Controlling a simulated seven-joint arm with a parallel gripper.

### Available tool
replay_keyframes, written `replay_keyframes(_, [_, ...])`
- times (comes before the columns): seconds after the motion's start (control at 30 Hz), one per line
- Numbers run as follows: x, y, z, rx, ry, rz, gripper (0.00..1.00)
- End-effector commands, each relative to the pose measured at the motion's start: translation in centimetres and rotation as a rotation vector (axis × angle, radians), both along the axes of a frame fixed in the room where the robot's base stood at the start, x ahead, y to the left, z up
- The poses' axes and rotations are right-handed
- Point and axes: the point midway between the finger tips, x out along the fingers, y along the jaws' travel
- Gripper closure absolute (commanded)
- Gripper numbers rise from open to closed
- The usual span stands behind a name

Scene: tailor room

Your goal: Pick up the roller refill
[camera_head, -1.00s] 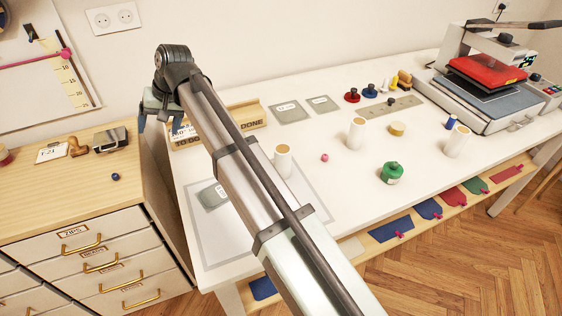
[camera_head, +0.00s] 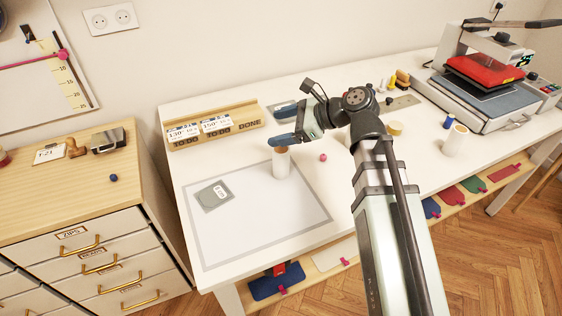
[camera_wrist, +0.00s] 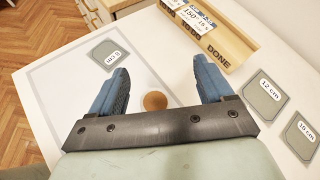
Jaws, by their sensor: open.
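A white upright roll with a tan top, which looks like the roller refill (camera_head: 281,164), stands on the table at the right edge of the grey-bordered mat. My gripper (camera_head: 283,127) is open just above it, its blue fingers partly covering the top in the head view. In the wrist view, the tan round top of the roller refill (camera_wrist: 155,101) shows between the blue fingers of my gripper (camera_wrist: 160,68). I cannot tell whether the fingers reach down beside it. A similar white roll (camera_head: 455,141) stands far right.
A pink ball (camera_head: 323,157) lies just right of the roll. A grey card (camera_head: 214,195) lies on the mat (camera_head: 250,235). A wooden card holder (camera_head: 247,117) stands behind. A heat press (camera_head: 487,100) is at right. The mat's front is clear.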

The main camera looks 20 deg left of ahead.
Motion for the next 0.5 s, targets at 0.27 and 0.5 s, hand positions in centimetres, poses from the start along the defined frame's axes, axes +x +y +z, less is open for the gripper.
replay_keyframes(0.27, [-0.2,-4.2,0.5,0.076,0.2,-0.159,0.2])
replay_keyframes(0.5, [-0.2,-5.1,-1.1,0.099,0.265,-0.2,0.2])
